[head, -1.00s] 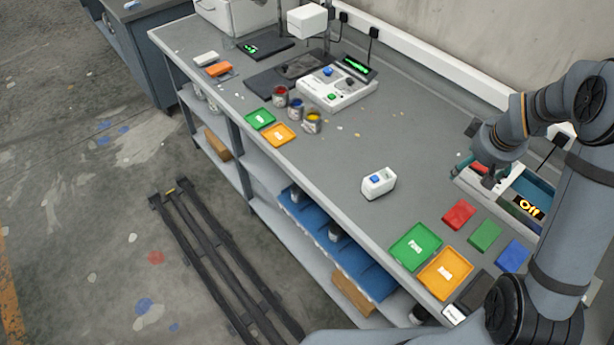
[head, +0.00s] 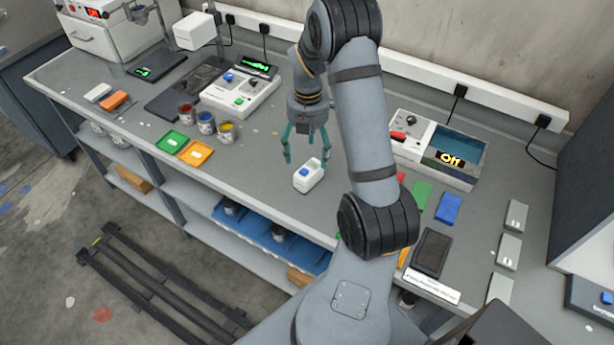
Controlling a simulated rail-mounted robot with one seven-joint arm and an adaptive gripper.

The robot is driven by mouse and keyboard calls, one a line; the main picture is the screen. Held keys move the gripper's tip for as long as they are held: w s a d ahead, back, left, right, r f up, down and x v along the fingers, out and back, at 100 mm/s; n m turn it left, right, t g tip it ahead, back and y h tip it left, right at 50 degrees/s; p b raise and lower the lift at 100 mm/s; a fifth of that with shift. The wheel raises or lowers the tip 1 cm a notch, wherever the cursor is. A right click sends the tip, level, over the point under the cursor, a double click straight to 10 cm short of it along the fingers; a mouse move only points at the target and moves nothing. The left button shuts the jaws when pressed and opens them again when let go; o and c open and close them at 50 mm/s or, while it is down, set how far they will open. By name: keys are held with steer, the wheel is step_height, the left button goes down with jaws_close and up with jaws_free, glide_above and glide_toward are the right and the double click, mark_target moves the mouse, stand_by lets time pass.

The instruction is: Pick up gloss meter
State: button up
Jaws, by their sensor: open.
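The gloss meter appears to be the small white block-shaped device with a blue patch on top (head: 309,179). It sits alone on the grey bench, near its front edge. My gripper (head: 307,160) is open, with its teal fingers pointing down just behind and above the device. One finger shows to the left of the device and one near its right end. Nothing is between the fingers, and I cannot tell whether they touch the device.
A white instrument (head: 240,96) and small paint cans (head: 206,123) stand to the left, beside green (head: 172,142) and orange (head: 195,152) trays. My arm hides part of the right bench.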

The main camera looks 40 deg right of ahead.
mark_target(306, 167)
step_height(306, 167, down, 2)
steer(key=shift+s+d+f, duration=0.1)
steer(key=shift+f, duration=0.05)
steer(key=shift+w+f+p, duration=0.2)
steer(key=shift+f+p, duration=0.5)
steer(key=shift+f, duration=0.75)
steer(key=shift+w+f+p, duration=0.2)
steer(key=shift+f+p, duration=0.45)
steer(key=shift+f, duration=0.75)
steer(key=shift+c, duration=1.4)
steer(key=c, duration=1.4)
